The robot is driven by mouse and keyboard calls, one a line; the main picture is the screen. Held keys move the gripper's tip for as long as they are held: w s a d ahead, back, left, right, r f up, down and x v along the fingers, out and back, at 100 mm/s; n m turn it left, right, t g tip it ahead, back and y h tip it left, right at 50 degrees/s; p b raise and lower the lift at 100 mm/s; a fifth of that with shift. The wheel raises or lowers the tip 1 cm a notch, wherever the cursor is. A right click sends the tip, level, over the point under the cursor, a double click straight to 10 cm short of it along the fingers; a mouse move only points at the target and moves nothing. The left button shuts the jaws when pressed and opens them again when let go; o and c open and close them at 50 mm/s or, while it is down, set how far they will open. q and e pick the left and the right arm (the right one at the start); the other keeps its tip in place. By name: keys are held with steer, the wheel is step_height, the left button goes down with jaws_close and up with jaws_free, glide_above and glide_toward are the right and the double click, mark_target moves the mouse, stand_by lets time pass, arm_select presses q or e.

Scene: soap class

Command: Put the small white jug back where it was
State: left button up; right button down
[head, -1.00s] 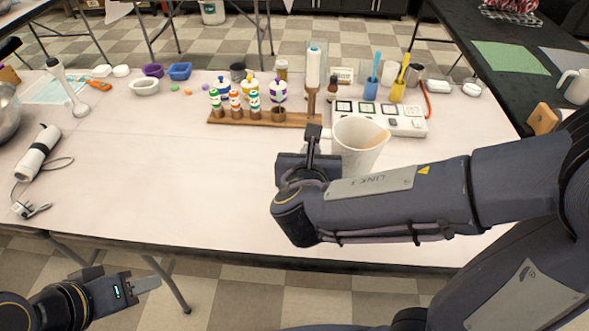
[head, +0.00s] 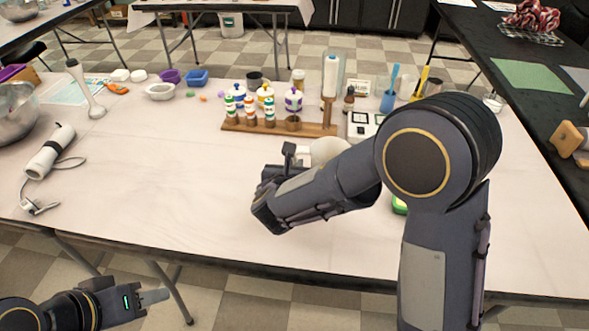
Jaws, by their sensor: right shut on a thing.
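The white jug (head: 327,149) is in the head view, right of the middle of the pale table. Only its upper part shows; my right arm hides the rest, including any handle. My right gripper (head: 290,157) is at the jug's left side, shut on it. The fingertips are mostly hidden, and I cannot tell whether the jug touches the table. My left gripper (head: 150,298) is low at the left, in front of the table's near edge, and looks empty. Its finger opening is not clear from here.
A wooden rack (head: 278,126) with several coloured bottles stands behind the jug. A white device (head: 362,124) is right of the rack, partly covered by my arm. A green item (head: 399,206) peeks out under my arm. The table's front middle is clear.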

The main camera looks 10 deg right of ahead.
steer(key=shift+f, duration=0.3)
steer(key=shift+f, duration=0.1)
steer(key=shift+f, duration=0.15)
steer(key=c, duration=1.5)
jaws_free()
steer(key=shift+r, duration=0.2)
